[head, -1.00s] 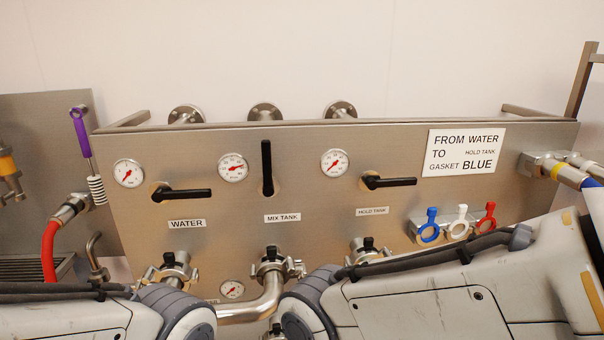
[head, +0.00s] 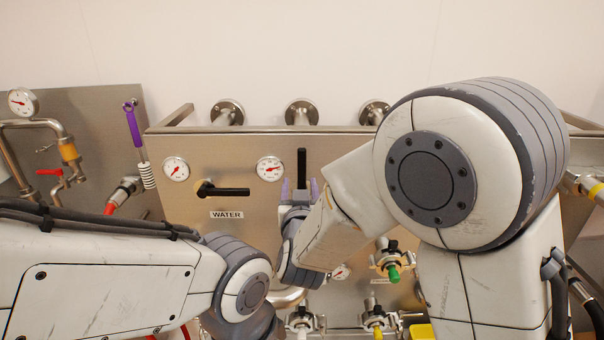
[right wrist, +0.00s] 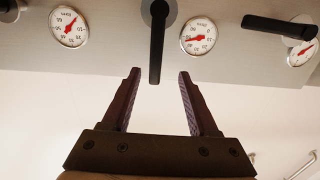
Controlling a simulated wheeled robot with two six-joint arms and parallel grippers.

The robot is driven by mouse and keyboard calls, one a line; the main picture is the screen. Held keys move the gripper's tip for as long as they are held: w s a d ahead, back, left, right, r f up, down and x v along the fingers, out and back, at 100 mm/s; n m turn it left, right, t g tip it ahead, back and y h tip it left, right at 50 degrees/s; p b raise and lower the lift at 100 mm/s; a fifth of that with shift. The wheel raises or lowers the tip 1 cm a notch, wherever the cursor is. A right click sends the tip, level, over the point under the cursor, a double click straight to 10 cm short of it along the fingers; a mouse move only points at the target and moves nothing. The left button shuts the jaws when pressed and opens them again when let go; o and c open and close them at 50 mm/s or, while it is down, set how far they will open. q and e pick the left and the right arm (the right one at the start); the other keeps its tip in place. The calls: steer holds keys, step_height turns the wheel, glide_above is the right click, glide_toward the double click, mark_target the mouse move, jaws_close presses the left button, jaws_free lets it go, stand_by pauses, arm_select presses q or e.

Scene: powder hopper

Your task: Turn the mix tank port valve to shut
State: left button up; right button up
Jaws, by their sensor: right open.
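The mix tank port valve's black handle (head: 302,168) stands upright on the steel panel (head: 240,150). Its label is hidden behind my right arm. My right gripper (head: 299,190) is open, with its purple fingers at either side of the handle's lower line. In the right wrist view the handle (right wrist: 158,42) points down the picture, and its end lies between the spread fingertips of the gripper (right wrist: 158,76). I see no finger touching it. My left arm shows at the lower left, but its gripper is out of view.
The water valve's black handle (head: 225,191) lies level to the left, above its WATER label (head: 226,214). Gauges (head: 270,168) flank the mix tank handle. A purple-handled brush (head: 134,128) hangs at the left. Below are clamped pipe fittings, one with a green part (head: 394,272).

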mark_target(302, 166)
steer(key=w, duration=0.9)
steer(key=shift+w+d+r, duration=0.1)
steer(key=shift+d+r, duration=0.15)
steer(key=shift+r, duration=0.05)
